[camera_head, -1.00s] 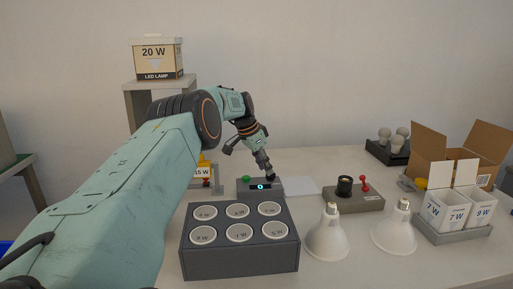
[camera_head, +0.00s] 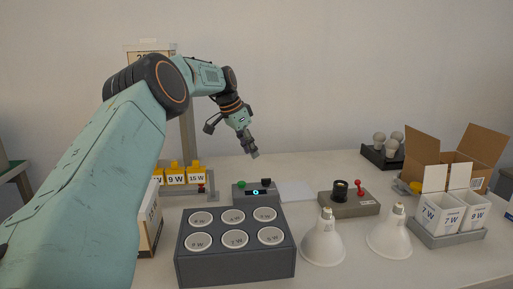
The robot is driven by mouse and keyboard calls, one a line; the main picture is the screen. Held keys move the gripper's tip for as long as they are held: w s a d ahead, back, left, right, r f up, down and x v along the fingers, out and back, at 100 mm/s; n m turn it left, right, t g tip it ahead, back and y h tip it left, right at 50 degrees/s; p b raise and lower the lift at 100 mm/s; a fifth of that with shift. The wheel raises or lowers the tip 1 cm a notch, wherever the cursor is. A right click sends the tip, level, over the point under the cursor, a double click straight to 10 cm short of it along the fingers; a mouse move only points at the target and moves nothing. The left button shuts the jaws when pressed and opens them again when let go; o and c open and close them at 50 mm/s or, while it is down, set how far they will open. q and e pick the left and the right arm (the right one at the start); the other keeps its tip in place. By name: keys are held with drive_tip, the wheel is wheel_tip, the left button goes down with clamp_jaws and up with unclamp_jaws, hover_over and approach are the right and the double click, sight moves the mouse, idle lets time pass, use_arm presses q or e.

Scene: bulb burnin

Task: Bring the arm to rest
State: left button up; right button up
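My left arm comes in from the left and arches over the left part of the table (camera_head: 300,172). My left gripper (camera_head: 253,153) hangs in the air, pointing down and right, above and behind the small grey box with a lit display (camera_head: 257,192). It touches nothing that I can see. Its fingertips look close together and small, and I cannot tell whether a gap lies between them. No bulb shows in it. My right gripper is not in view.
A dark block with several labelled round sockets (camera_head: 235,265) stands in front. Two reflector bulbs (camera_head: 323,240) (camera_head: 389,234), a tester with a red lever (camera_head: 349,204), small white boxes (camera_head: 443,216) and an open carton (camera_head: 455,172) stand right. Yellow-topped holders (camera_head: 185,178) stand left.

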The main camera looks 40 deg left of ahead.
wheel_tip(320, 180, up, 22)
drive_tip(key=p, duration=2.2)
